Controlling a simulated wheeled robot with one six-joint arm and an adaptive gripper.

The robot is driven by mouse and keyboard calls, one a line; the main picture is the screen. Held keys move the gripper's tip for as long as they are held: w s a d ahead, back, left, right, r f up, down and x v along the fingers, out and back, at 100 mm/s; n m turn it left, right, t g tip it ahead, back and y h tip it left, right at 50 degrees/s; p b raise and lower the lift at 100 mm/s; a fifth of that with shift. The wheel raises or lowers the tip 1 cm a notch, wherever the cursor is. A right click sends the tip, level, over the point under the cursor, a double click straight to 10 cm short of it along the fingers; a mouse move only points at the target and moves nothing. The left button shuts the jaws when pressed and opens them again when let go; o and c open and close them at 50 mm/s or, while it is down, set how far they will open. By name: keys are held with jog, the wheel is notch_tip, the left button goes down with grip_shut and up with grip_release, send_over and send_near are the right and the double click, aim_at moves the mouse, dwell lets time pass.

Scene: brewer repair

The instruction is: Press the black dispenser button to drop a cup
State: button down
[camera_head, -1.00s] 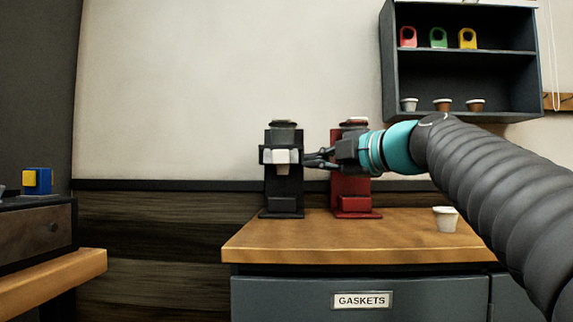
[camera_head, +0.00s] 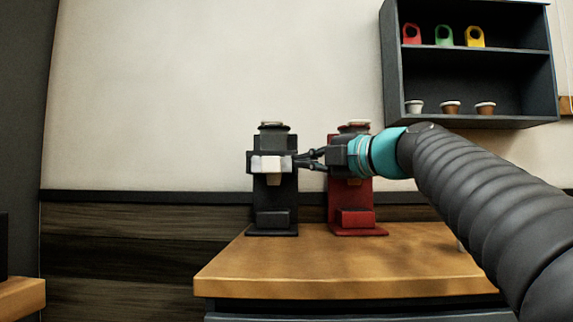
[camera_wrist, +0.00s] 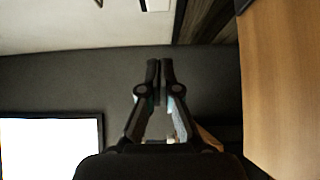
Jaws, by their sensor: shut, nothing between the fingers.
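A black machine (camera_head: 272,217) stands upright on the wooden counter, with a white block across its front and a pale tapered piece below it. A red machine (camera_head: 356,218) stands to its right, partly hidden by my arm. My gripper (camera_head: 299,160) points left across the front of the red machine. Its fingertips are at the black machine's right side, level with the white block; I cannot tell whether they touch. In the wrist view my gripper (camera_wrist: 160,68) has its fingers together and nothing between them. I cannot make out a separate black button.
The wooden counter (camera_head: 300,270) is clear in front of the machines. A dark wall shelf (camera_head: 470,63) at the upper right holds red, green and yellow items above and small cups below. A white-screened panel (camera_wrist: 50,150) shows in the wrist view.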

aim_at(265, 165)
jog(key=shift+w+d+p+x, duration=0.25)
jog(key=shift+w+d+x, duration=0.1)
jog(key=shift+x, duration=1.75)
jog(key=shift+w+d+p+x, duration=0.25)
jog(key=shift+w+d+x, duration=0.1)
jog(key=shift+x, duration=1.7)
jog(key=shift+w+d+p+x, duration=0.25)
jog(key=shift+d+x, duration=0.1)
jog(key=shift+x, duration=1.75)
